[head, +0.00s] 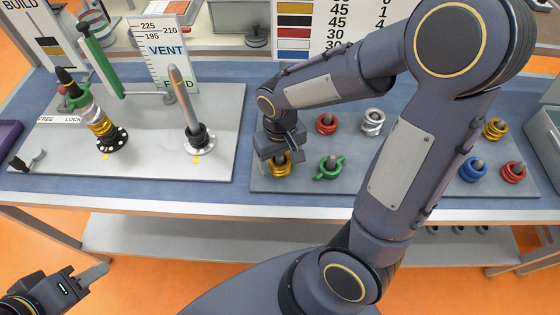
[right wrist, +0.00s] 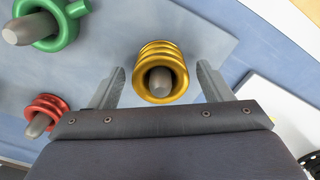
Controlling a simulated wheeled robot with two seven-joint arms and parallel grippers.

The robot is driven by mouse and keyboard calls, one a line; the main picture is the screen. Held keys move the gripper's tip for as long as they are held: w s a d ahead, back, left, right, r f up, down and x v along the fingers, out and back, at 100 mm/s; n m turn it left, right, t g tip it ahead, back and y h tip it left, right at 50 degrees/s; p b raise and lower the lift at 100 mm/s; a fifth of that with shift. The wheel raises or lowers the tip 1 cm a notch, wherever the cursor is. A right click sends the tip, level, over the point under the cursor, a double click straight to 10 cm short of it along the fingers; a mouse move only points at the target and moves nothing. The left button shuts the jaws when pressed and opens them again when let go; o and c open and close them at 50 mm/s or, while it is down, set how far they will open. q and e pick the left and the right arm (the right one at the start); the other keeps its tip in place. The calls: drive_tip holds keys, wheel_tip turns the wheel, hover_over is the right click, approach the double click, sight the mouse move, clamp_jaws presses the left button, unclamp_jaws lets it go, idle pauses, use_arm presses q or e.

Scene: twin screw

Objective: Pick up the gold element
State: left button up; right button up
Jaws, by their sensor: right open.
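A gold ringed element (head: 279,167) stands on a peg on the grey board, mostly below my right gripper in the head view. In the right wrist view the gold element (right wrist: 161,72) sits between the two fingers of my right gripper (right wrist: 160,85), which are open with a gap on each side. Another gold element (head: 495,129) is on the right of the board. A gold piece (head: 98,120) is also on the tilted left shaft of the left plate. My left gripper (head: 88,278) is at the lower left, off the table; its jaw opening is unclear.
A green element with side lugs (head: 329,167) stands right of the gold one. Red (head: 326,123), silver (head: 373,121) and blue (head: 472,170) elements stand on the same board. A grey shaft (head: 185,100) rises from the left plate (head: 222,125).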

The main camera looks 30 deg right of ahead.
drive_tip(key=shift+f, duration=0.35)
drive_tip(key=shift+c, duration=0.4)
drive_tip(key=c, duration=1.2)
